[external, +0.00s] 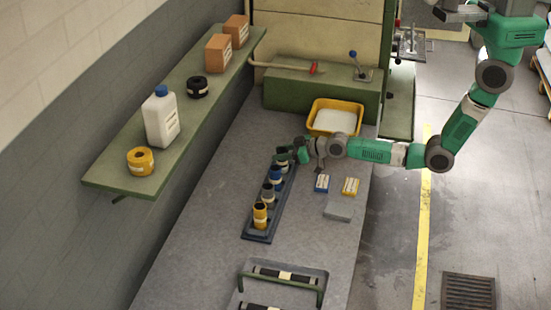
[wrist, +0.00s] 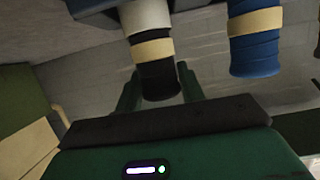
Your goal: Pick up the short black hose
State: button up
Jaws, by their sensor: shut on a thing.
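The short black hose (wrist: 158,80) has a cream band and stands between the two green fingers of my gripper (wrist: 160,90) in the wrist view. My gripper is shut on it. In the external view my gripper (external: 299,151) reaches in from the right at the far end of the dark rack (external: 260,236). The dark hose (external: 282,160) at that end is partly hidden by my gripper. The pale part at the other end of the hose meets the rack at the top of the wrist view; I cannot tell whether it is lifted.
A blue hose (wrist: 255,45) stands close beside the held one. Grey (external: 268,192) and yellow (external: 260,215) hoses stand further along the rack. Small boxes (external: 351,186) and a yellow tray (external: 318,107) lie to the right. A shelf (external: 115,174) runs along the left wall.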

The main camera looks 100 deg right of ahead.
jog(key=a+p+v, duration=0.1)
jog(key=p+v, duration=0.5)
jog(key=v, duration=1.1)
jog(key=shift+d+b+x, duration=0.2)
jog(key=shift+b+x, duration=0.35)
jog(key=shift+x, duration=3.85)
jog(key=shift+d+b+x, duration=0.15)
jog(key=shift+b+x, duration=0.35)
jog(key=shift+x, duration=3.9)
jog(key=shift+s, duration=0.2)
jog(key=shift+f, duration=0.25)
jog(key=o, duration=1.1)
